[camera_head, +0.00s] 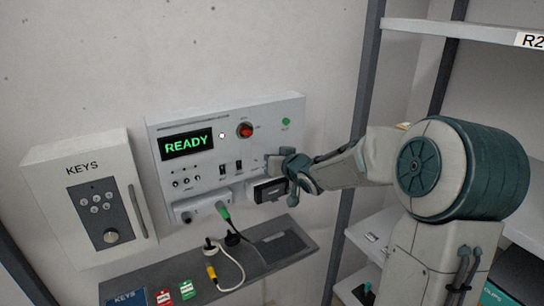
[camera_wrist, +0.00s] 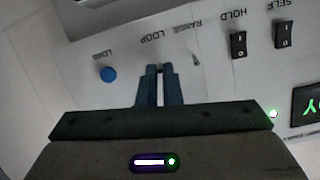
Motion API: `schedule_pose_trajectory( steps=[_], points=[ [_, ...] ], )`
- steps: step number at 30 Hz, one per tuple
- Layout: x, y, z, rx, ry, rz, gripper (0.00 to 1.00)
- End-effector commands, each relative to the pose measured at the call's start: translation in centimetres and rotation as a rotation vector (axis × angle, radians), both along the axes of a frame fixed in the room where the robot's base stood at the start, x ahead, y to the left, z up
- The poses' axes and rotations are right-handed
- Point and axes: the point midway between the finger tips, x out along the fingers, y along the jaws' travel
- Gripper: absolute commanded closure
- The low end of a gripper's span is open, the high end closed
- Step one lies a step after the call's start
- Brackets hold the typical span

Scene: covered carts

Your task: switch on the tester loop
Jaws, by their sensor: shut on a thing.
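The tester (camera_head: 205,178) is a light grey wall box with a green READY display (camera_head: 187,144). My gripper (camera_head: 284,160) is at the right part of its front panel. In the wrist view, where the lettering is upside down, my gripper (camera_wrist: 160,70) has its two blue fingers close together at the LOOP label (camera_wrist: 150,37). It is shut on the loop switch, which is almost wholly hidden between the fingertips. Its position cannot be told.
Near it are black HOLD (camera_wrist: 238,45) and SELF (camera_wrist: 283,34) rockers and a blue LOAD button (camera_wrist: 108,74). A red knob (camera_head: 244,130) sits above. A KEYS cabinet (camera_head: 88,200) hangs left; a shelf with cables (camera_head: 225,285) lies below; racks stand right.

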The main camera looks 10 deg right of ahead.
Motion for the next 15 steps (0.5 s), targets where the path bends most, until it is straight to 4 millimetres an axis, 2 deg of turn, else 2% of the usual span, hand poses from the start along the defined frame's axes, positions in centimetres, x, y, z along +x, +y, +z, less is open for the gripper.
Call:
schedule_pose_trajectory(
  steps=[15],
  points=[
    [0.12, 0.05, 0.28, -0.034, 0.108, 0.001, 1.00]
  ],
)
